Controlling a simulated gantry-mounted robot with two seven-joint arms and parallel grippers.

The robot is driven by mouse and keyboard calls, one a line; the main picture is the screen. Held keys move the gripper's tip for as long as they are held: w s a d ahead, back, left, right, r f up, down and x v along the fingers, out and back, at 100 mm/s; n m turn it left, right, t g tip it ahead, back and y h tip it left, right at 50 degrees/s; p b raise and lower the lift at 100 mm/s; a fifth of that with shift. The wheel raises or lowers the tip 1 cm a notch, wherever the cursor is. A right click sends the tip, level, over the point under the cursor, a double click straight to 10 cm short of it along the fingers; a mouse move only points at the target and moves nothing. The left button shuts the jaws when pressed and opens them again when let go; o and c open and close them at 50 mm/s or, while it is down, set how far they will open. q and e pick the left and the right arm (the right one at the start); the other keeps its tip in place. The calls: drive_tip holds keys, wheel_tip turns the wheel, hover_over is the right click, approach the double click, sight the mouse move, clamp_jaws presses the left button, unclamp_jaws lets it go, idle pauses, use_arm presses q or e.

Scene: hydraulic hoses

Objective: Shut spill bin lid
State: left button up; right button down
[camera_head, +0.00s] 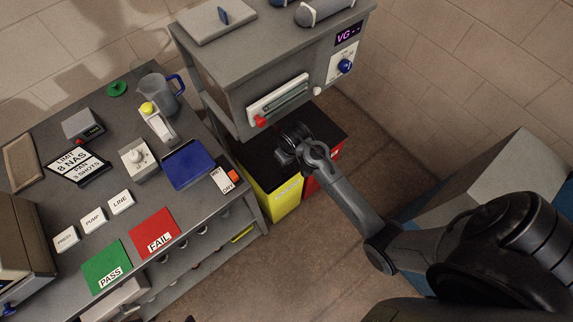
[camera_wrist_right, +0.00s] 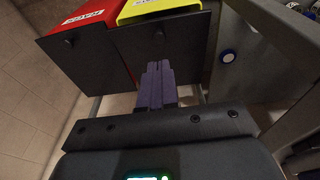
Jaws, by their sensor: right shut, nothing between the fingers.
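Two bins stand under the grey cabinet in the head view, a yellow bin (camera_head: 284,199) and a red bin (camera_head: 323,176). Each has a dark top panel with a small knob. In the right wrist view the red bin (camera_wrist_right: 82,40) and the yellow bin (camera_wrist_right: 158,8) show along the top, with the dark red-bin panel (camera_wrist_right: 85,65) and yellow-bin panel (camera_wrist_right: 185,45) below them. I cannot tell whether either panel is fully down. My right gripper (camera_wrist_right: 157,72) is shut and empty over the panels, near the seam between them; contact is unclear. My left gripper is not in view.
The grey cabinet (camera_head: 213,75) with a display and blue knob overhangs the bins. A workbench (camera_head: 75,205) with pads, buttons and a jug (camera_head: 160,92) stands at the left. Brown floor (camera_head: 385,145) is open to the right of the bins.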

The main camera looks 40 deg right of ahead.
drive_tip(key=w, duration=0.2)
drive_tip(key=b, duration=0.4)
hover_over(281, 169)
drive_tip(key=f, duration=1.1)
drive_tip(key=shift+s+f, duration=0.25)
drive_tip(key=shift+f, duration=0.1)
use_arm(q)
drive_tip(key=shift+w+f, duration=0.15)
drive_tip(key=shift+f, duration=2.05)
use_arm(e)
drive_tip(key=shift+s+f, duration=0.15)
drive_tip(key=shift+f, duration=0.6)
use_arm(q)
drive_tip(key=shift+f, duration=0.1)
use_arm(e)
drive_tip(key=shift+f, duration=0.1)
